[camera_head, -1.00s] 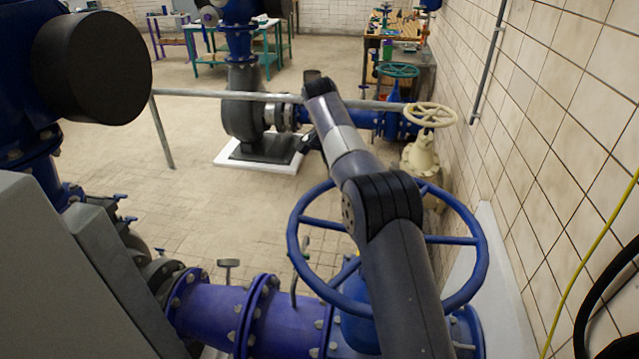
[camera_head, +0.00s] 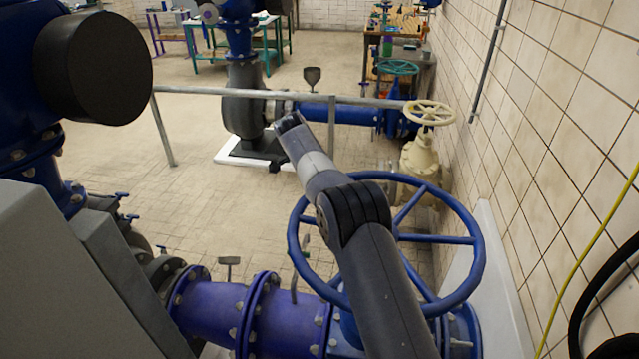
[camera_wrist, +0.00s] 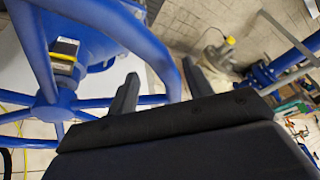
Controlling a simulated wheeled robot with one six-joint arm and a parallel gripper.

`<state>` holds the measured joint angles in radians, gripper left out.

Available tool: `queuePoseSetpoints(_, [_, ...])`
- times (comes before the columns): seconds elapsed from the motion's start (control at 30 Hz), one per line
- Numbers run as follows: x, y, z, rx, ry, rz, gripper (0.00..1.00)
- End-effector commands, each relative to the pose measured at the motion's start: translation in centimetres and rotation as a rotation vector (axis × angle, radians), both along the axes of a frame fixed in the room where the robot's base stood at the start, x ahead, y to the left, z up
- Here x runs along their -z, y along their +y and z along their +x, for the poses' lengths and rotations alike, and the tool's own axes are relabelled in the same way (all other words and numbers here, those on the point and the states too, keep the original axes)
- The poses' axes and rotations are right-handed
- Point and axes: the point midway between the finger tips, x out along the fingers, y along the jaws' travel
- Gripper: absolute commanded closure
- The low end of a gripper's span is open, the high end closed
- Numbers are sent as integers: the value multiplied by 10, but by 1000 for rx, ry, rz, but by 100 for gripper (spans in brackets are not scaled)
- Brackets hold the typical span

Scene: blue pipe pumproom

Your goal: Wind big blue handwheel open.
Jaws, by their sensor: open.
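The big blue handwheel (camera_head: 466,287) stands above the purple-blue pipe, with spokes running to its hub. My arm crosses over its left part in the head view and hides the hub. In the wrist view the wheel's thick blue rim (camera_wrist: 142,42) curves down between my gripper's (camera_wrist: 160,70) two dark fingers. The fingers are apart and not closed on the rim. I cannot tell whether the rim lies at fingertip depth or beyond. A blue valve body with a yellow and black part (camera_wrist: 64,52) shows behind the spokes. My gripper's fingers are not clear in the head view.
A grey railing (camera_head: 230,94) crosses beyond the wheel. A cream handwheel valve (camera_head: 430,113) stands behind it near the tiled wall (camera_head: 560,130). The purple-blue pipe (camera_head: 215,309) runs left below the wheel. Open tiled floor (camera_head: 190,220) lies to the left.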

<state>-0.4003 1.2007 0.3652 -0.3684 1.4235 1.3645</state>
Motion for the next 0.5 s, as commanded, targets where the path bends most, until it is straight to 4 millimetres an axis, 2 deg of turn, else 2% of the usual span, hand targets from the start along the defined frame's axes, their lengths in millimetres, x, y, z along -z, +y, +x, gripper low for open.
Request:
queuePoseSetpoints(0.2, [19,-5,6,-1,0,0,51])
queuePoseSetpoints(0.5, [22,-6,7,-1,0,0,51])
